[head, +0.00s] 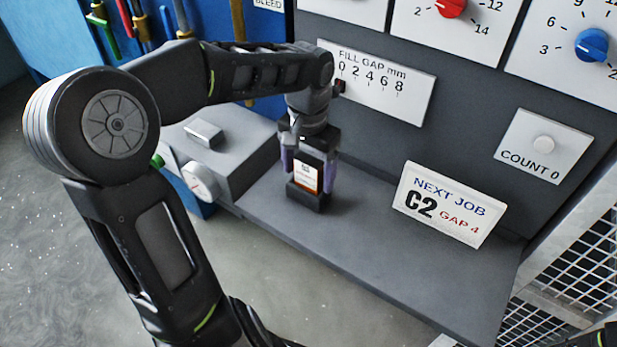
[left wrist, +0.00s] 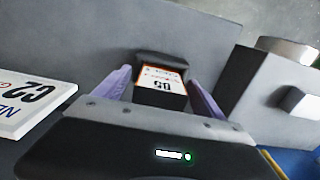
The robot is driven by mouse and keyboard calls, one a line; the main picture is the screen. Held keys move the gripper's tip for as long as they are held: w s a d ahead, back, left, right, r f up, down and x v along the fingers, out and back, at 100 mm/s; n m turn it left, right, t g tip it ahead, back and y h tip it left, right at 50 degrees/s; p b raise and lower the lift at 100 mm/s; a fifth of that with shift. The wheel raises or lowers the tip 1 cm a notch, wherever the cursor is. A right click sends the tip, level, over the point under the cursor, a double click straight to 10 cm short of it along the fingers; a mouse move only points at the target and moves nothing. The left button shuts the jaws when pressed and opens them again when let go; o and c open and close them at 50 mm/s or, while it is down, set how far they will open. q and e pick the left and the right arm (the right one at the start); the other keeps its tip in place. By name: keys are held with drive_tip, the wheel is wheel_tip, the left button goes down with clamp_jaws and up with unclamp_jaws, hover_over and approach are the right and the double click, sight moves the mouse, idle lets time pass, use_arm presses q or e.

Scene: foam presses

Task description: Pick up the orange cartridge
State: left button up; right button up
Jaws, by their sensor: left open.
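The orange cartridge (head: 306,178) shows as a white label with an orange edge, standing upright in a small dark holder (head: 308,200) on the grey shelf. In the left wrist view the cartridge (left wrist: 162,80) lies between my fingers; its dark lettering is upside down and hard to read. My left gripper (head: 308,167) points down over the cartridge, open, with a purple finger on either side. In the left wrist view the left gripper (left wrist: 162,92) shows some space beside the cartridge at each finger. My right gripper is not in view.
A card (head: 444,204) reading "NEXT JOB C2 GAP 4" stands right of the holder. A grey box (head: 235,145) with a round white knob (head: 200,181) is on the left. The fill gap scale (head: 377,85) is on the panel behind. The shelf front is clear.

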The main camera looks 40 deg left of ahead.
use_arm(q)
drive_tip(key=c, duration=1.5)
wheel_tip(320, 180, up, 10)
drive_tip(key=shift+r, duration=0.1)
idle(0.4)
